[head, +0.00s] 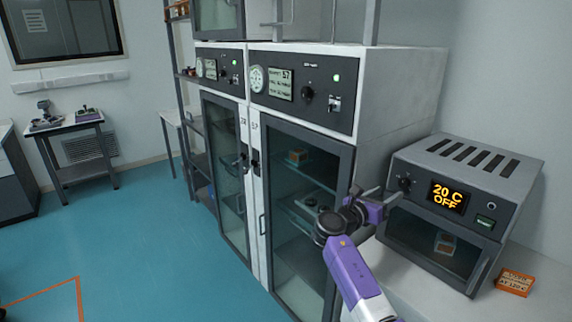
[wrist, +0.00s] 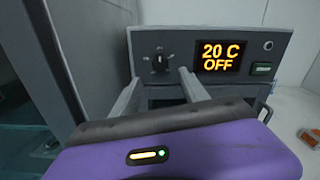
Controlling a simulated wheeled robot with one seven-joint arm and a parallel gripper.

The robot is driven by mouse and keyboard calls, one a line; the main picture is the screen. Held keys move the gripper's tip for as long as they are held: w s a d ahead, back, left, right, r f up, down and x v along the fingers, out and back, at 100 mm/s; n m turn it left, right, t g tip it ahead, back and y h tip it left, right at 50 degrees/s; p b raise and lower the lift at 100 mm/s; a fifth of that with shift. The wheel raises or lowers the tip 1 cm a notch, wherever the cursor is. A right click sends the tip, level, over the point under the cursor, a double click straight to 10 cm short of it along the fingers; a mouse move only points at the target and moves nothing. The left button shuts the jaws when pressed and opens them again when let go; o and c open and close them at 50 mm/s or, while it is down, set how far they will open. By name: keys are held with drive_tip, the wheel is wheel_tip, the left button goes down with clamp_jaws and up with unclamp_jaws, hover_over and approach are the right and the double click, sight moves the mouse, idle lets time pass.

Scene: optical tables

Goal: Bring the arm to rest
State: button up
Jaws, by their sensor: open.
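My purple arm reaches up from the bottom of the head view. My gripper (head: 384,196) is at the upper left of the small grey oven (head: 455,160), close to its black knob (head: 404,184). In the wrist view, my gripper (wrist: 159,90) has its two grey fingers apart, with nothing between them. The knob (wrist: 160,62) shows just beyond and between the fingertips; I cannot tell whether they touch the panel. The oven display (wrist: 220,57) reads 20 C OFF.
The oven's door (head: 430,245) is shut, with a small object visible behind its glass. An orange labelled block (head: 514,283) lies on the white bench right of the oven. Tall glass-door cabinets (head: 300,200) stand close left of my arm. Open blue floor (head: 150,245) lies farther left.

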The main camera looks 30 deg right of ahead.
drive_tip(key=a+f+t+y+b, duration=0.1)
drive_tip(key=a+f+t+y, duration=0.1)
drive_tip(key=a+f, duration=0.35)
drive_tip(key=a+f+t+y, duration=0.1)
drive_tip(key=a+f+t, duration=0.15)
drive_tip(key=f, duration=0.65)
drive_tip(key=s+a+f+m+t+y+b, duration=0.1)
drive_tip(key=s+a+f+m+y, duration=0.2)
drive_tip(key=a+f, duration=0.35)
drive_tip(key=s+a+f+m+t+y, duration=0.1)
drive_tip(key=s+a+f+t+y, duration=0.1)
drive_tip(key=s+a+f, duration=0.45)
drive_tip(key=s+a+f+m+t+y+b, duration=0.1)
drive_tip(key=s+a+f+y, duration=0.2)
drive_tip(key=a, duration=0.6)
drive_tip(key=s+a+m+t+y+b, duration=0.1)
drive_tip(key=s+a+m+t+y, duration=0.25)
drive_tip(key=s+a+m, duration=0.65)
drive_tip(key=s+a+r+m+y+b, duration=0.1)
drive_tip(key=s+a+r+m, duration=0.1)
drive_tip(key=s+r, duration=0.6)
drive_tip(key=s+a+r+m+t+y+b, duration=0.1)
drive_tip(key=s+r+m, duration=0.3)
drive_tip(key=s+r, duration=0.4)
drive_tip(key=shift+s+a+r+t+y, duration=0.3)
drive_tip(key=shift+s+a+r+y, duration=0.15)
drive_tip(key=shift+a+y, duration=0.3)
